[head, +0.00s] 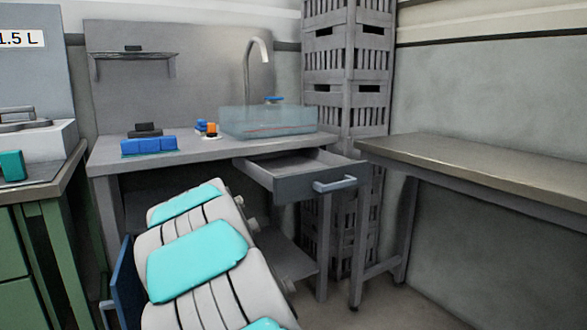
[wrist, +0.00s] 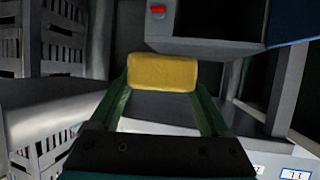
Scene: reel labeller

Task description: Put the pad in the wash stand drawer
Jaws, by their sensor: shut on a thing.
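The wash stand drawer (head: 307,181) is pulled out under the right part of the wash stand top (head: 190,152), and its inside shows as empty where visible. A yellow pad (wrist: 162,72) is in the wrist view, between the green fingers of my gripper (wrist: 163,88). My gripper is shut on the pad, which lies across the fingertips. In the head view neither the pad nor my gripper can be made out; my arm fills the lower middle, in front of the stand.
On the stand are a translucent basin (head: 267,122), a blue block (head: 149,146), a dark block (head: 146,130) and an orange-and-blue item (head: 208,129). A bare-topped bench (head: 480,168) stands right, stacked crates (head: 348,70) behind. The wrist view shows a grey housing with a red button (wrist: 157,9).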

